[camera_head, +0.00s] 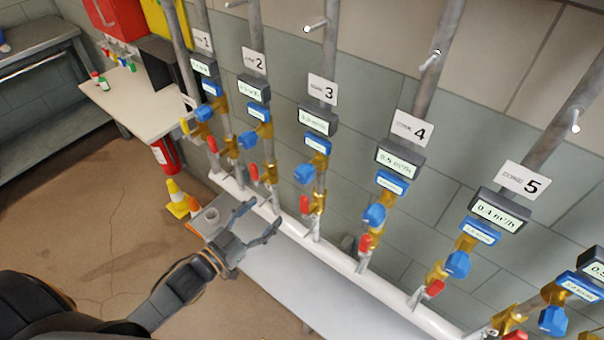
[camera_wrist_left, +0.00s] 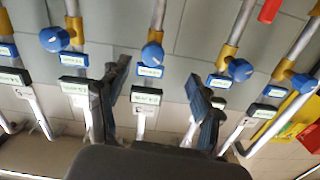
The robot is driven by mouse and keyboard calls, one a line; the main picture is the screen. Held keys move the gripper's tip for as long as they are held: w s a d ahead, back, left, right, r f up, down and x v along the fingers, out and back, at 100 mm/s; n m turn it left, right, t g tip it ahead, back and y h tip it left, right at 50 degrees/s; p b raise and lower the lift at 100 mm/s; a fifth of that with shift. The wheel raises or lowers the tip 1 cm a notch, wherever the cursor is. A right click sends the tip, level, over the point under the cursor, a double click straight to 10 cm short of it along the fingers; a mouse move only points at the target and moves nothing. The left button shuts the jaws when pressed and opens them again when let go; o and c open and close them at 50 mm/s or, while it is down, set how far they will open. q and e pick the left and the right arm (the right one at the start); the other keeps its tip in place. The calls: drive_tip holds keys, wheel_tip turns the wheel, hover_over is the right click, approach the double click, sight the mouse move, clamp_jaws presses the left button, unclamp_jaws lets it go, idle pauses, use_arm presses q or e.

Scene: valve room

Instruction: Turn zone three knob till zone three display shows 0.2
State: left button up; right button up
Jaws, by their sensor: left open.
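The zone three knob (camera_head: 305,174) is a round blue knob on a brass fitting on the pipe under the "3" sign (camera_head: 322,91). The dark zone three display (camera_head: 317,119) is above it, with a smaller blue display (camera_head: 317,146) between; their digits are too small to read. My left gripper (camera_head: 263,213) is below and left of the knob in the head view, fingers spread, empty and apart from it. The left wrist view looks inverted; between the fingers (camera_wrist_left: 160,88) show a blue knob (camera_wrist_left: 152,55) and a display (camera_wrist_left: 146,96), apparently zone three's.
Neighbouring pipes carry similar knobs, such as zone four's (camera_head: 374,215), and red handles (camera_head: 305,204). A white horizontal pipe (camera_head: 330,262) runs along the wall's base. A grey bench (camera_head: 285,290) lies beneath my arm.

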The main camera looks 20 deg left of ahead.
sight(299, 177)
use_arm(q)
drive_tip(key=r+p+x, duration=0.1)
drive_tip(key=x, duration=0.3)
drive_tip(key=r+x, duration=0.1)
drive_tip(key=x, duration=0.3)
drive_tip(key=r+p+x, duration=0.1)
drive_tip(key=x, duration=0.3)
drive_tip(key=shift+w+d+p, duration=0.1)
drive_tip(key=shift+d+p, duration=0.25)
drive_tip(key=shift+d, duration=0.15)
drive_tip(key=shift+x, duration=0.8)
drive_tip(key=shift+f, duration=0.1)
drive_tip(key=shift+c, duration=0.2)
